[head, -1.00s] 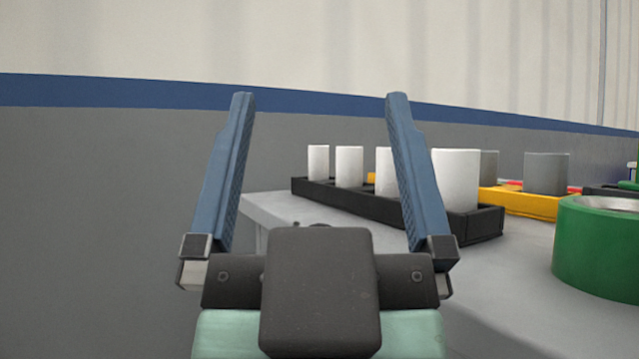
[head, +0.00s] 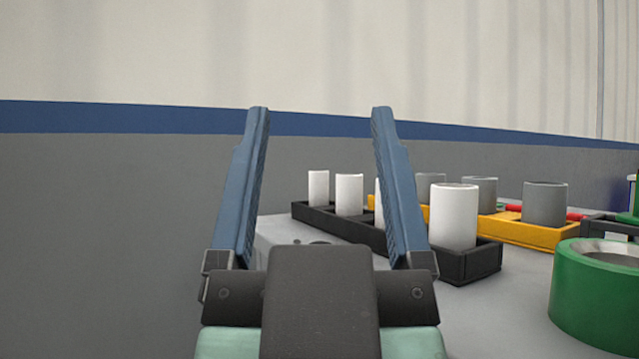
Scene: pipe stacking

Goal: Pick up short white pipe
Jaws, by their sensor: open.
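Several short white pipes stand upright in a long black tray (head: 475,263) on the table to the right. The nearest white pipe (head: 453,217) is at the tray's near end. Two others, a middle white pipe (head: 349,195) and a far white pipe (head: 318,188), stand toward the far end. Another white pipe (head: 378,202) is mostly hidden behind my right finger. My gripper (head: 313,115) is open and empty.
A yellow tray (head: 540,234) with grey pipes (head: 545,203) stands behind the black tray. A large green ring-shaped pipe (head: 585,295) is at the right front. The grey table (head: 490,315) has bare surface at the front. A wall with a blue stripe is behind.

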